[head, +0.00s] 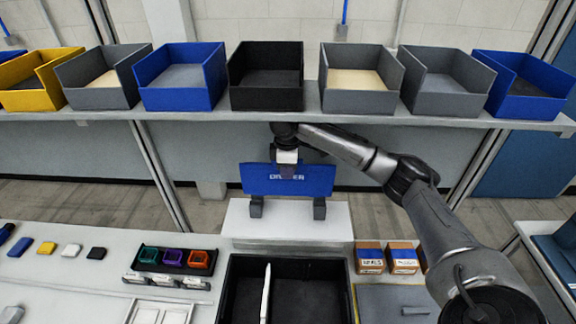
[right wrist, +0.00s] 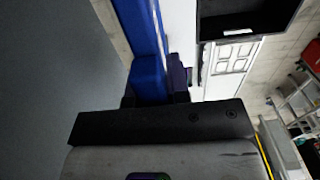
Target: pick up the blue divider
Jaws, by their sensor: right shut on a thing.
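The blue divider (head: 262,182) stands upright with printed lettering on its face, above a white stand (head: 285,222) at the back of the bench. Two dark supports, a left one (head: 256,207) and a right one (head: 319,209), are at its lower edge; I cannot tell if it still touches them. My right gripper (head: 287,172) is shut on the divider's top edge near its middle. In the right wrist view the blue divider (right wrist: 146,75) runs between the fingertips. My left gripper is in neither view.
A black crate (head: 234,315) with a white partition inside is in front of the stand. Small cartons (head: 370,257) are to its right. Coloured cups in a black tray (head: 171,268) are to its left. A shelf (head: 215,117) with several bins spans the back above the divider.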

